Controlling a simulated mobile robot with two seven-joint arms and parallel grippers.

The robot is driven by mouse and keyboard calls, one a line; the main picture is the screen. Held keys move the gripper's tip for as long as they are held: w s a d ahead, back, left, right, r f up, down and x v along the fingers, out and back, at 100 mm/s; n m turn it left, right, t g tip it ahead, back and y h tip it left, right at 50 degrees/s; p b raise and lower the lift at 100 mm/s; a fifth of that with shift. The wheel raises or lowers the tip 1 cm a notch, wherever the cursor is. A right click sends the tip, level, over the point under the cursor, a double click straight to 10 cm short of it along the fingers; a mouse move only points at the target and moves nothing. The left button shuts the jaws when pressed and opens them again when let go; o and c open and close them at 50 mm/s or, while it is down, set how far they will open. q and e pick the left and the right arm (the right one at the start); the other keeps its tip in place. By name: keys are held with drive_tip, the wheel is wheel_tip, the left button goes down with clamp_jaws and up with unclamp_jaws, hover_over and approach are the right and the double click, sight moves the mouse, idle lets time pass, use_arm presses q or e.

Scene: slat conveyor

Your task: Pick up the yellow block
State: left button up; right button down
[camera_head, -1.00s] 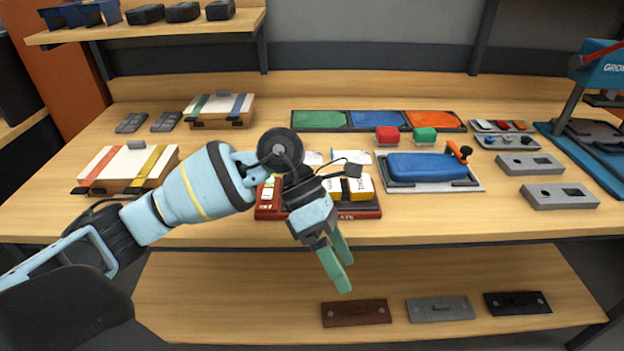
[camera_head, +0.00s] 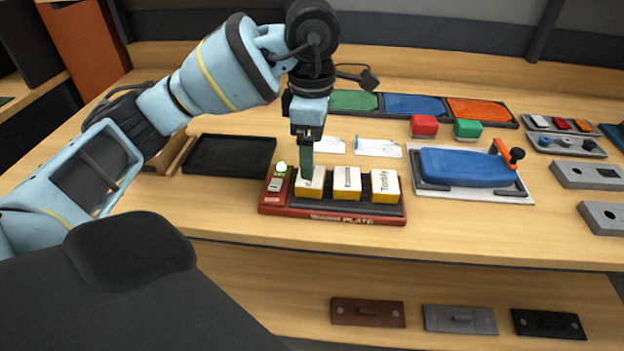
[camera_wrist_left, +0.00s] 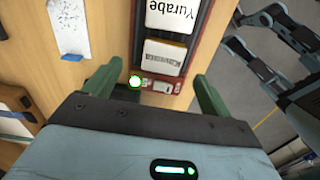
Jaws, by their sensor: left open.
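Three blocks with white lettered tops and yellow sides stand in a row on a red tray: left block (camera_head: 310,186), middle block (camera_head: 347,184) and right block (camera_head: 383,187). The red tray (camera_head: 325,214) has a lit green-white button at its left end. My left gripper (camera_head: 304,172) points down at the left block, its fingers overlapping that block's back left edge in the head view. In the left wrist view the gripper (camera_wrist_left: 157,74) is open, with nothing between its fingers. I cannot tell whether a finger touches the block.
An empty black tray (camera_head: 230,155) lies left of the red tray. White cards (camera_head: 377,148) lie behind it. Red (camera_head: 424,126) and green (camera_head: 467,129) blocks and a blue-topped fixture (camera_head: 465,167) stand to the right. The front table edge is near.

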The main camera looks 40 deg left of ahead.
use_arm(q)
drive_tip(key=shift+w+f, duration=0.15)
drive_tip(key=shift+f, duration=0.5)
drive_tip(key=shift+s+f, duration=0.25)
drive_tip(key=shift+f, duration=0.15)
drive_tip(key=shift+s+f, duration=0.2)
drive_tip(key=shift+f, duration=1.9)
drive_tip(key=shift+d, duration=0.1)
drive_tip(key=c, duration=1)
